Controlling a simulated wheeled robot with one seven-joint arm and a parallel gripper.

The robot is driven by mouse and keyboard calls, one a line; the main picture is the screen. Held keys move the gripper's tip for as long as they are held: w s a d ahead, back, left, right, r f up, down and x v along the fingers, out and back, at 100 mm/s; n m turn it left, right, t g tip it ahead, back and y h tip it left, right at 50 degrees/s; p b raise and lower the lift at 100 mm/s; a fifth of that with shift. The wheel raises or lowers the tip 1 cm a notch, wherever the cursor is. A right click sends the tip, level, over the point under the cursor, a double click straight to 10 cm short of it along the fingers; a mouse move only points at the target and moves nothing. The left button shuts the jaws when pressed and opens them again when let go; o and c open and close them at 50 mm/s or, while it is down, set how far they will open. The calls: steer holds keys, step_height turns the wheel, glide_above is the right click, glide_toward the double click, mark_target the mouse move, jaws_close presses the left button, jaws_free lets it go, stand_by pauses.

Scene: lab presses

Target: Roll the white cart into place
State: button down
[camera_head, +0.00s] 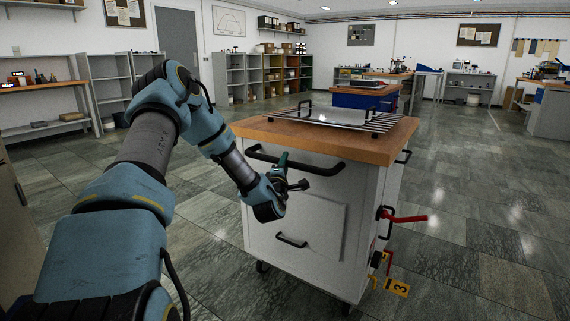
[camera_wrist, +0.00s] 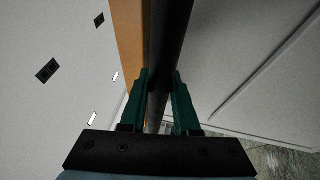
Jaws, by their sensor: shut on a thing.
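The white cart (camera_head: 340,220) stands in front of me, with a wooden top (camera_head: 372,150) and dark wheels. A black push handle (camera_head: 320,168) runs across its near face below the top. My gripper (camera_head: 284,172) is at this handle. In the wrist view the green fingers of my gripper (camera_wrist: 160,98) lie on both sides of the black handle bar (camera_wrist: 168,45), shut on it. The cart's wooden top edge (camera_wrist: 130,40) and white front panel (camera_wrist: 245,50) flank the bar.
A metal plate with a black handle (camera_head: 325,117) lies on the cart top beside a slatted rack (camera_head: 385,122). A blue cabinet (camera_head: 362,99) stands behind. Shelves (camera_head: 230,75) line the back wall. The tiled floor (camera_head: 470,200) to the right is clear.

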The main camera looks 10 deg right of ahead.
steer(key=c, duration=0.9)
jaws_free()
steer(key=shift+s+d+r, duration=0.1)
steer(key=shift+d+r, duration=0.2)
steer(key=shift+r, duration=0.3)
steer(key=shift+o, duration=1.2)
steer(key=shift+f, duration=0.15)
steer(key=shift+a+f, duration=0.15)
steer(key=v, duration=1)
steer(key=shift+s, duration=0.35)
steer(key=shift+a+f, duration=0.1)
steer(key=shift+f, duration=0.05)
